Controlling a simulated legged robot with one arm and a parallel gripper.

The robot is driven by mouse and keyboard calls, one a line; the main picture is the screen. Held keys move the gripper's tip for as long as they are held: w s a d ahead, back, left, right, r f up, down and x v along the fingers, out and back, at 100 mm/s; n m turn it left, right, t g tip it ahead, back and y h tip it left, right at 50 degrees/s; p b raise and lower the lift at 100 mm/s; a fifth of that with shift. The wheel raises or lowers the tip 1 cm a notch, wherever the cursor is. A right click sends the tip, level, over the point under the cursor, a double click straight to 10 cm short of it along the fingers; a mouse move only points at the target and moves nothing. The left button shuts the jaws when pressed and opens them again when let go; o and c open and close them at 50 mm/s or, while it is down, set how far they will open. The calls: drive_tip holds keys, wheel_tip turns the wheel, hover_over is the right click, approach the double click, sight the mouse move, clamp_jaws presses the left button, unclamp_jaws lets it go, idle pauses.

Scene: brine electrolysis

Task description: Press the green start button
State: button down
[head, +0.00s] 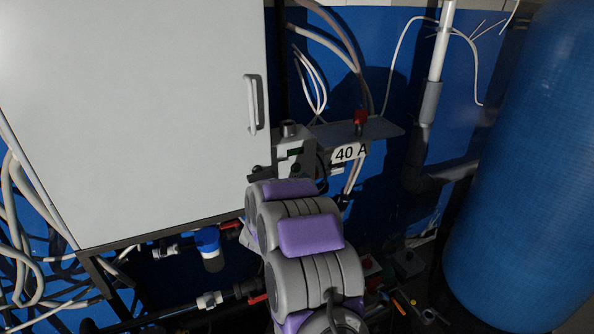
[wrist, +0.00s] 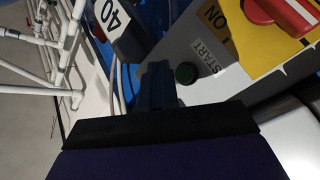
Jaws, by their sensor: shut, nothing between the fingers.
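In the head view, my arm covers the gripper, and I cannot make out the button.
A red rotary switch (wrist: 283,12) on a yellow plate marked ON is at the wrist view's upper right. A 40 A sign (head: 350,152) hangs from a shelf in the head view. A white cabinet (head: 130,110) stands left and a blue tank (head: 530,170) right. Cables and pipes surround them.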

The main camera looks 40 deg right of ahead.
drive_tip(key=s, duration=0.3)
drive_tip(key=shift+s+a+f, duration=0.1)
drive_tip(key=shift+a, duration=0.3)
idle(0.5)
drive_tip(key=w+a+t+y, duration=0.2)
drive_tip(key=w+a+y, duration=0.3)
drive_tip(key=a, duration=0.5)
drive_tip(key=s+a+n+g+y+b, duration=0.1)
drive_tip(key=s+a+y, duration=0.25)
drive_tip(key=a, duration=0.35)
drive_tip(key=s+a+f+n+g+y, duration=0.1)
drive_tip(key=s+a+y, duration=0.25)
drive_tip(key=a, duration=0.35)
drive_tip(key=s+a+n+g+y+b, duration=0.1)
drive_tip(key=s+a+y, duration=0.25)
drive_tip(key=a, duration=0.35)
drive_tip(key=s+a+f+g+y, duration=0.1)
drive_tip(key=s+a+g, duration=0.2)
drive_tip(key=s, duration=0.5)
drive_tip(key=s+a+g+y, duration=0.1)
drive_tip(key=s+a+g, duration=0.15)
drive_tip(key=s, duration=0.55)
drive_tip(key=s+d+m+g+h, duration=0.1)
drive_tip(key=s+g, duration=0.4)
drive_tip(key=s, duration=1.4)
drive_tip(key=shift+d+r+b, duration=0.2)
drive_tip(key=shift+d+b, duration=0.1)
drive_tip(key=shift+b, duration=0.05)
